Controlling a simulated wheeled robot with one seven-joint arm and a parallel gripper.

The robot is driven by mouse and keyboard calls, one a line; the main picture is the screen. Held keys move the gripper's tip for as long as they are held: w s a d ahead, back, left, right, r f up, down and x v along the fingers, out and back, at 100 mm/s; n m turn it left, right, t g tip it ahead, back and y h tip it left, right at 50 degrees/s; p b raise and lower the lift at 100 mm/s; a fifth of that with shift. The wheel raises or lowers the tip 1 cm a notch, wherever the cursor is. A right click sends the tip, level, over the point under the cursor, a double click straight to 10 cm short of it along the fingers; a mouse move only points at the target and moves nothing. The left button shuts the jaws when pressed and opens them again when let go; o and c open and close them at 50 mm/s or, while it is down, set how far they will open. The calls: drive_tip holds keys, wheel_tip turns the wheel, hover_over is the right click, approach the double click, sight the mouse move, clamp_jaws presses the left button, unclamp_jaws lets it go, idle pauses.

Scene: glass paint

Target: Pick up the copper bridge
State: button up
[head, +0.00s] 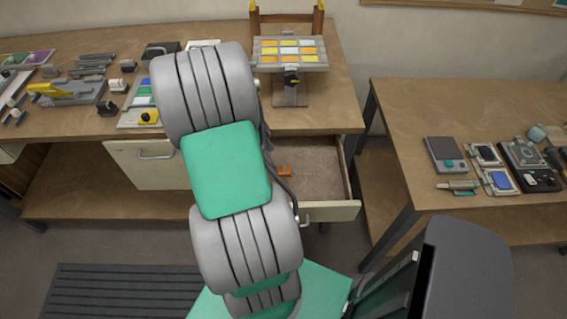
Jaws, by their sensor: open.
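A small orange-copper piece (285,171), which looks like the copper bridge, lies on the floor of the open drawer (324,180) below the main workbench. It is close to the right side of my arm, and its exact shape is too small to tell. My arm rises through the middle of the head view and covers the left part of the drawer. My gripper does not show; it is hidden behind my arm links or out of frame.
The main workbench (320,115) carries a stand with a panel of coloured tiles (290,50) and several tools at the left. A second bench (440,110) at the right holds several devices. The drawer's front (330,211) sticks out. The drawer floor right of the copper piece is clear.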

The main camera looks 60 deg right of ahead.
sight(284, 170)
drive_tip(key=shift+m, duration=0.4)
drive_tip(key=x, duration=0.3)
drive_tip(key=p+x, duration=0.1)
drive_tip(key=x, duration=0.1)
drive_tip(key=s+x, duration=0.1)
drive_tip(key=x, duration=0.2)
drive_tip(key=shift+s+d+p, duration=0.1)
drive_tip(key=shift+d+p, duration=0.25)
drive_tip(key=shift+p, duration=0.05)
clamp_jaws()
